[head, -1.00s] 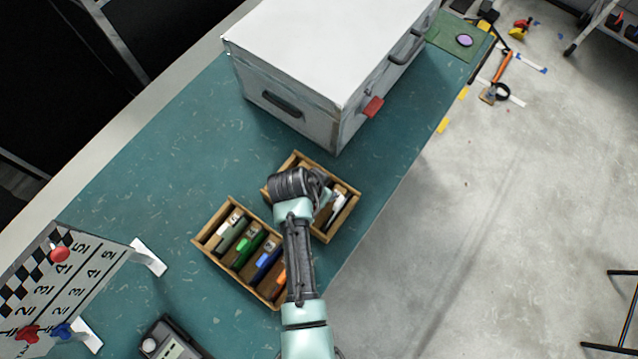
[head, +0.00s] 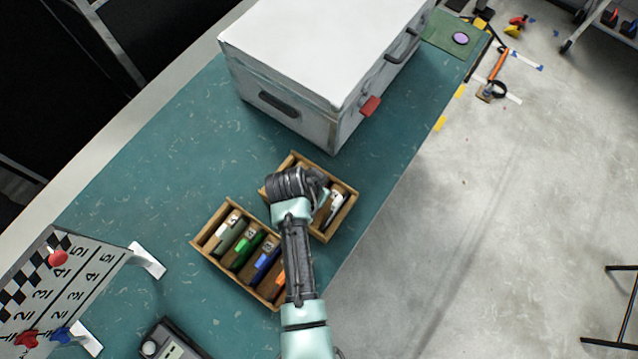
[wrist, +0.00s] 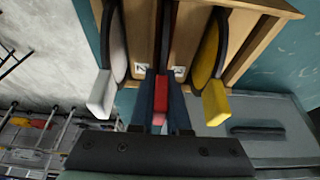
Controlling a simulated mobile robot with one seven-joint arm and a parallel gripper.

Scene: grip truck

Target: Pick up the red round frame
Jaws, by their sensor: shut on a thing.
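The red round frame shows in the wrist view as a red tab (wrist: 161,92) between the fingers, with a thin dark edge-on disc above it. My gripper (wrist: 160,104) is shut on this tab, and the frame is upright in a slot of the right wooden box (head: 342,219). A white-tabbed frame (wrist: 101,96) stands to its left and a yellow-tabbed frame (wrist: 216,102) to its right, both clear of the fingers. In the head view my wrist covers the red frame and the fingertips.
A second wooden box (head: 203,237) with grey, green, blue and orange frames stands close by on the left. A big grey case (head: 318,52) stands behind the boxes. A checkered number board (head: 66,282) is at lower left. The teal table top is clear at left.

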